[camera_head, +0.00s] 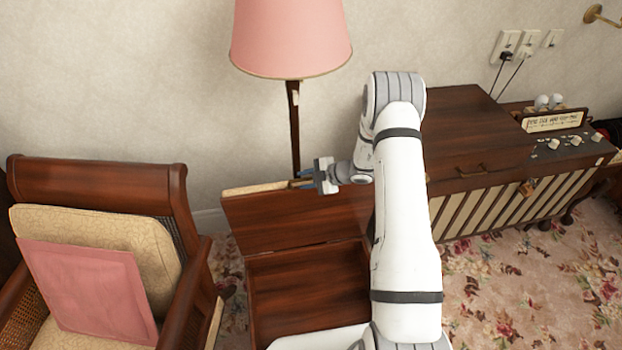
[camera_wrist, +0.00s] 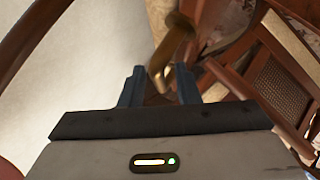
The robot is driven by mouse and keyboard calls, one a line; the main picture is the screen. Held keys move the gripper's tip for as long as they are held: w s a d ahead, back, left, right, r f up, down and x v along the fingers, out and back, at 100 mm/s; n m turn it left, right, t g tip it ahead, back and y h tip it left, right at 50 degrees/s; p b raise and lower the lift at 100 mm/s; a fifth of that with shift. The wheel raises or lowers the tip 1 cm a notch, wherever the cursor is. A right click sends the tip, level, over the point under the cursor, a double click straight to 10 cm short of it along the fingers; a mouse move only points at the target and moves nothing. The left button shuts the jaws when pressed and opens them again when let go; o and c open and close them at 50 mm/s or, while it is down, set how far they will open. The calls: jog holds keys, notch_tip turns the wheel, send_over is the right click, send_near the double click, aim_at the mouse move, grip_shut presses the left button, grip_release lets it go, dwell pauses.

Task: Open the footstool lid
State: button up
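The footstool stands in the lower middle of the head view. Its wooden lid (camera_head: 285,225) is raised and stands steeply above the box (camera_head: 305,290), its wooden underside facing the camera. A strip of cream padding shows along the lid's top edge. My gripper (camera_head: 303,181) is at the right part of that top edge. In the wrist view, my gripper's two blue fingers (camera_wrist: 160,82) are apart. A brass-coloured piece (camera_wrist: 170,48) reaches between their tips; whether they touch it I cannot tell. My arm hides the footstool's right side.
A wooden armchair (camera_head: 105,175) with a pink cushion stands close on the left. A pink-shaded lamp (camera_head: 290,38) stands behind the lid, near the wall. A wooden cabinet (camera_head: 470,130) is on the right. Flowered carpet (camera_head: 520,285) is open at the lower right.

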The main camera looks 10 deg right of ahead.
jog(key=v, duration=0.7)
jog(key=shift+s+d+r+b, duration=0.15)
jog(key=shift+d+r+b, duration=0.05)
jog(key=shift+d+b, duration=0.15)
jog(key=s+a+r+n+g+h, duration=0.1)
jog(key=s+a+r+n+g, duration=0.15)
jog(key=s+r+n, duration=0.65)
jog(key=s+a+r+n+g+h, duration=0.2)
jog(key=s+a+r+n, duration=0.25)
jog(key=r+n, duration=0.8)
jog(key=s+d+r+n+t+h, duration=0.1)
jog(key=s+d+r+n+h, duration=0.2)
jog(key=s+n, duration=0.6)
jog(key=s+d+r+n+h, duration=0.3)
jog(key=s+n, duration=0.7)
jog(key=n, duration=0.9)
jog(key=shift+s+r+n+t+h, duration=0.3)
jog(key=shift+n+t+h, duration=0.05)
jog(key=shift+h, duration=0.05)
